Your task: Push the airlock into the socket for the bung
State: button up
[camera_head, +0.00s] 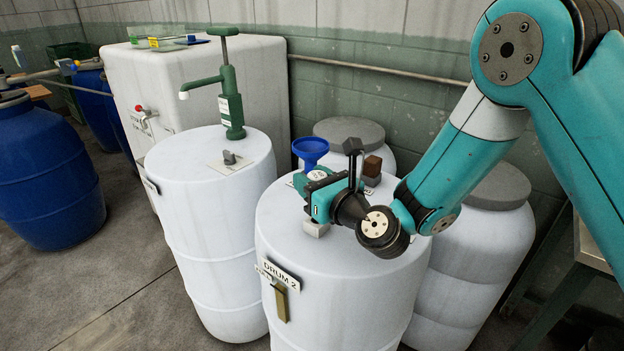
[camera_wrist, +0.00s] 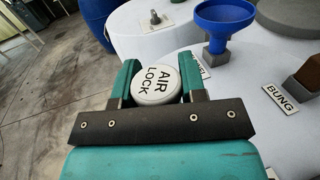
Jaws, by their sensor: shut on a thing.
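The airlock (camera_wrist: 157,86) is a round white cap lettered AIR LOCK. My gripper (camera_wrist: 158,75) is shut on it, with a teal finger on each side. A BUNG label (camera_wrist: 281,98) lies on the drum to the right in the wrist view. Beside it, a brown block (camera_wrist: 311,74) sits on a grey base (camera_wrist: 298,88); the brown block (camera_head: 372,166) also shows behind my gripper in the head view. The inside of that base is hidden.
A blue funnel (camera_wrist: 224,20) stands upright in a grey holder (camera_wrist: 216,54) just beyond my gripper, with a partly hidden label. Drum 2 (camera_head: 330,300) carries these things. A green pump (camera_head: 231,95) stands on the neighbouring drum.

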jog(key=shift+f+b, duration=1.4)
jog(key=shift+f, duration=0.4)
jog(key=o, duration=1)
jog(key=shift+s, duration=0.1)
